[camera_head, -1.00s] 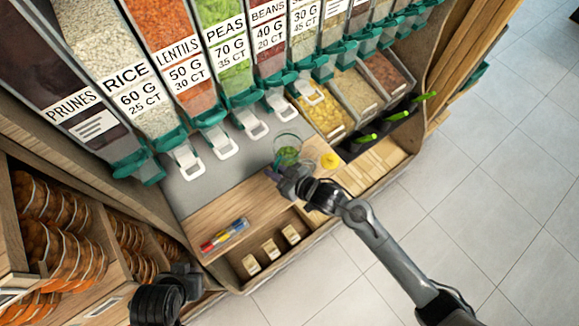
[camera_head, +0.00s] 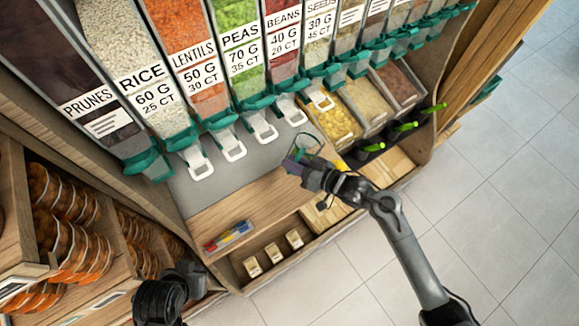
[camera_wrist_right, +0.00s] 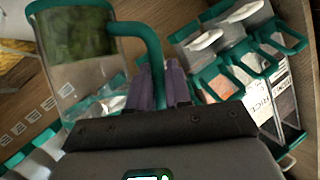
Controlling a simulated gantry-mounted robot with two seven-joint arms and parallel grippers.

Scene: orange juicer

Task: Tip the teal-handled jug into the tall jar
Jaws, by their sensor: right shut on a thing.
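My right gripper (camera_head: 308,176) is shut on the teal handle of a clear jug (camera_head: 305,149) above the wooden counter. In the right wrist view the jug (camera_wrist_right: 82,72) is to the left of the gripper (camera_wrist_right: 157,88). Its teal handle (camera_wrist_right: 150,48) runs between the fingers. Green contents gather toward one end of the jug, and it looks tilted in the head view. I cannot make out the tall jar for certain. Only a dark part of my left arm shows at the lower left of the head view, and its finger opening cannot be made out.
Food dispensers with teal spouts and white levers (camera_head: 265,131) line the back. Open bins (camera_head: 338,118) with green-handled scoops (camera_head: 405,126) stand to the right. A tray of coloured markers (camera_head: 228,235) lies on the wooden counter (camera_head: 245,203). Shelves of packaged goods (camera_head: 70,235) are at left.

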